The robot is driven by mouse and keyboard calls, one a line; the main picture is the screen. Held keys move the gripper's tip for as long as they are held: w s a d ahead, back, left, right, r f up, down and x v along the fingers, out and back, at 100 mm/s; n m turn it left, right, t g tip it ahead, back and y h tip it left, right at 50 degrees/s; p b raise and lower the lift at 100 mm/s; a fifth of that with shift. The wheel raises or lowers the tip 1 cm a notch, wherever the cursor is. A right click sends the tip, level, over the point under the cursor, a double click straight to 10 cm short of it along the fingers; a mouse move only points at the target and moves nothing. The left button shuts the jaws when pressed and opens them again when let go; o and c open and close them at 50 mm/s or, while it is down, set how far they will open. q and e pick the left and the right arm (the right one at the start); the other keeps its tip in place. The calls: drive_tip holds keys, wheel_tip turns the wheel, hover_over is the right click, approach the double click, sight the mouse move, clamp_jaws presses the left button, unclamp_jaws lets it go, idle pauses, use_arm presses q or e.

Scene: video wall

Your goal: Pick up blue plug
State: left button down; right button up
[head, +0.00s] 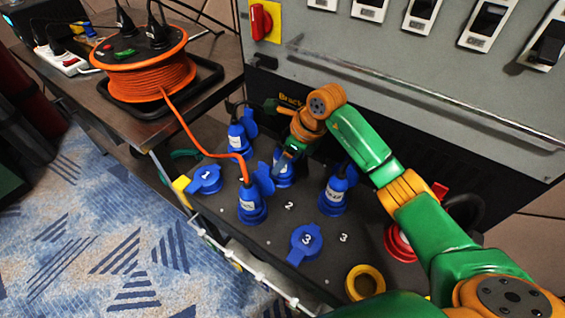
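Several blue plugs stand upright in blue sockets on the dark panel. One blue plug (250,203) at the front has an orange cable. Another (333,195) is to the right, and one (238,138) is at the back left with a black cable. A further blue piece (283,175) is directly below my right gripper (289,157), partly hidden by it. My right arm comes in from the right, and its gripper points down at this piece. I cannot tell whether the fingers touch it or are closed. My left gripper is not in view.
Blue capped sockets lie at the left (205,180) and front (305,242). A yellow ring (365,281) and a red socket (399,243) are at the right. An orange cable reel (145,75) sits on the side table. A grey switch cabinet (400,75) stands behind.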

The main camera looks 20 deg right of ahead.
clamp_jaws()
drive_tip(key=shift+r, duration=0.15)
